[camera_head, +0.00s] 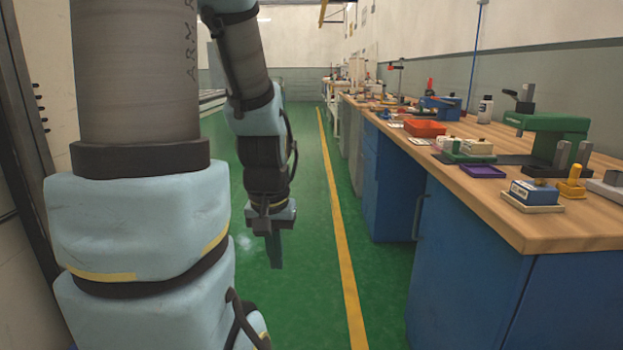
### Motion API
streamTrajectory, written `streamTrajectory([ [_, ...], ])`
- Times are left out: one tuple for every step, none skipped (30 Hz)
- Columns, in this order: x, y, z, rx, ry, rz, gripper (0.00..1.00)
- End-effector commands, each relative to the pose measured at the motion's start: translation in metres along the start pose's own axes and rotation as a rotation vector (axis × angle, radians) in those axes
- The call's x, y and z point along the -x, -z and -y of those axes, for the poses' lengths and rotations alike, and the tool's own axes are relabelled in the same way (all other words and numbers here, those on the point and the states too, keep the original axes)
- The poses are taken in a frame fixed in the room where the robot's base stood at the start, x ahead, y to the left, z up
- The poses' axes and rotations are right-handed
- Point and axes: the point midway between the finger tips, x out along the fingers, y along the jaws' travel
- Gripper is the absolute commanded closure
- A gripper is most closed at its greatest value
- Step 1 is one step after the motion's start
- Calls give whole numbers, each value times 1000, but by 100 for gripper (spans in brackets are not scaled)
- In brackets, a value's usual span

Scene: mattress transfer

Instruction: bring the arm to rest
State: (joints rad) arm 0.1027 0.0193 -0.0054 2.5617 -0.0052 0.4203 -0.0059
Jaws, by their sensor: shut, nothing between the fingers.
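My arm stands at the left of the head view, with its thick upper part close to the camera and its forearm reaching down toward the middle. My gripper (275,250) hangs pointing down over the green floor (300,290), left of the yellow line. It is shut, with nothing seen between its fingers. It is apart from the bench and touches nothing that I can see.
A long wooden workbench (545,228) with blue cabinets (470,265) runs along the right. It bears a red tray (425,128), a purple tray (483,171), a green clamp tool (545,125) and other tools. The floor aisle along the yellow line (340,225) is clear.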

Motion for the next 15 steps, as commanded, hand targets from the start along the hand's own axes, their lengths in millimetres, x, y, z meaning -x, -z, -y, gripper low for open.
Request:
streamTrajectory([
  [14,0,0,8,0,-2,100],
  [20,2,0,6,0,-1,100],
  [26,3,0,4,0,0,100],
  [31,4,0,4,0,0,100],
  [36,5,0,3,0,1,100],
  [42,6,0,2,0,1,100],
  [48,6,0,2,0,1,100],
  [53,7,0,1,0,1,100],
  [61,8,0,1,0,1,100],
  [67,10,0,0,0,1,100],
  [73,10,0,0,0,1,100],
  [84,12,0,0,0,1,100],
  [91,13,0,0,0,1,100],
  [100,14,-1,-1,0,1,100],
  [113,16,-1,-1,0,1,100],
])
